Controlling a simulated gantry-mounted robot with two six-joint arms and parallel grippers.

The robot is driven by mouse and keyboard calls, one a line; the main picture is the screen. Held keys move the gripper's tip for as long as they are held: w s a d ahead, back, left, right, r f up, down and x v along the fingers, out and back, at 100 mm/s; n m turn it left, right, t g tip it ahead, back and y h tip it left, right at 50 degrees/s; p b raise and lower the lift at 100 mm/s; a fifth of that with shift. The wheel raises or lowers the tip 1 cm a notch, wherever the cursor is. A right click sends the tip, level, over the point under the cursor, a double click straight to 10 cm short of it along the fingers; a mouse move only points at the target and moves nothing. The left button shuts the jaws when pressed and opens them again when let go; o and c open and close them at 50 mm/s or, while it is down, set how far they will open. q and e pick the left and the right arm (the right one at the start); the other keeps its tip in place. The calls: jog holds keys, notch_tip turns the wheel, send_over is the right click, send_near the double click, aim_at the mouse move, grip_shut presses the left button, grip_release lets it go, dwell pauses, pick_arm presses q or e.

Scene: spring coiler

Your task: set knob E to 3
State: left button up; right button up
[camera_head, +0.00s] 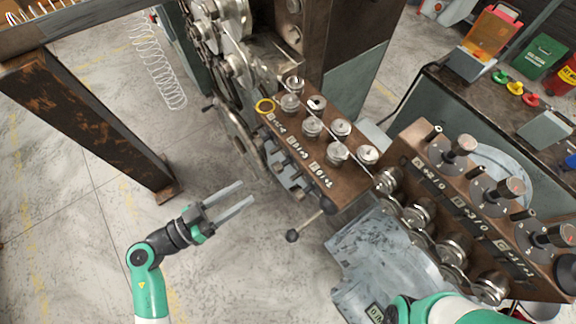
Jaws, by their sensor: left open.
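The brown middle panel (352,188) carries several round metal knobs in rows, with white letter and number labels (298,146) along its front. The right panel (425,160) carries several larger dials, such as one dial (459,144), with labels below them. The labels are too small to read surely, so I cannot tell which knob is E or its setting. My left gripper (246,193) is open and empty, left of the middle panel and apart from it, its fingers pointing up and right. My right gripper is not in view; only part of my right arm shows at the bottom right.
A lever with a dark ball end (292,236) sticks out below the middle panel, near my left gripper. A rusty beam (90,125) stands at the left. A bench (440,85) with small bins is at the upper right. The floor around my left gripper is clear.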

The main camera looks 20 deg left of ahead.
aim_at(274, 171)
pick_arm(q)
jog(key=b+x, duration=0.3)
jog(key=x, duration=0.8)
jog(key=shift+w+a+r, duration=0.1)
jog(key=shift+a, duration=0.1)
jog(key=shift+w+d+r, duration=0.1)
jog(key=shift+w+d, duration=0.1)
jog(key=shift+w, duration=0.15)
grip_shut()
